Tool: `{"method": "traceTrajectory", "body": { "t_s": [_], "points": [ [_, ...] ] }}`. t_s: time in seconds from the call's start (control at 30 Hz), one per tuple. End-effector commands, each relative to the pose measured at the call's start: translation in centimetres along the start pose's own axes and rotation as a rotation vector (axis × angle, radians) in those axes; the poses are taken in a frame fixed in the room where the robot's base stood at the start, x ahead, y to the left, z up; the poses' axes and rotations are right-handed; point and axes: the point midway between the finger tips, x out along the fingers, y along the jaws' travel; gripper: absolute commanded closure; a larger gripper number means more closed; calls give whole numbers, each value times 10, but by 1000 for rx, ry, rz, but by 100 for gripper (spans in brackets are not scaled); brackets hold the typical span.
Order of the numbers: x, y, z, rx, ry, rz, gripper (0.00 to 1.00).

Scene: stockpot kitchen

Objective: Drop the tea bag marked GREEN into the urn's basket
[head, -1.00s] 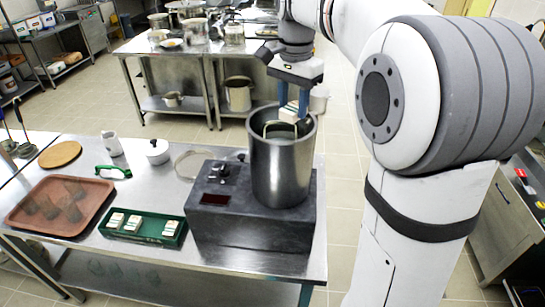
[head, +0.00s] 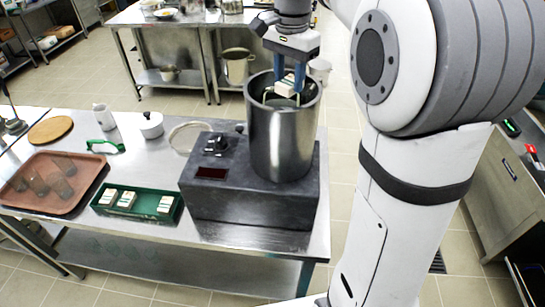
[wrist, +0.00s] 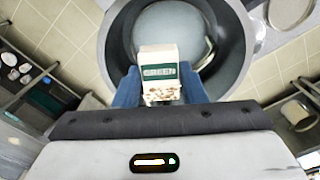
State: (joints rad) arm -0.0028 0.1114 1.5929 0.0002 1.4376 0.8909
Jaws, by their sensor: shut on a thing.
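The tea bag marked GREEN (wrist: 158,72) is white with a green band and sits between the blue fingers of my gripper (wrist: 160,88) in the wrist view. My gripper (head: 288,88) is shut on the tea bag (head: 286,87) at the mouth of the urn. The urn (head: 283,135) is a tall steel pot on a dark base; its open mouth lies around and below the bag in the wrist view (wrist: 235,60). A basket rim or handle (head: 270,97) shows inside the urn, partly hidden by the fingers and the bag.
A green tray (head: 136,214) with several more tea bags stands left of the urn's dark base (head: 250,200). A brown tray (head: 85,200) with glasses, a white lidded pot (head: 152,126) and a wooden board (head: 50,130) are farther left.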

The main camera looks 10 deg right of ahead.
Motion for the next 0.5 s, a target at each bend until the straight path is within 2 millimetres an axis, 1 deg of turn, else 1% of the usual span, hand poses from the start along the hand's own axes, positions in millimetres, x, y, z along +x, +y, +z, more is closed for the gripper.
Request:
{"method": "traceTrajectory", "body": {
  "t_s": [0.23,0.27,0.5],
  "points": [
    [0,0,0,1,0,0,84],
    [0,0,0,1,0,0,60],
    [0,0,-1,1,0,0,41]
  ]
}}
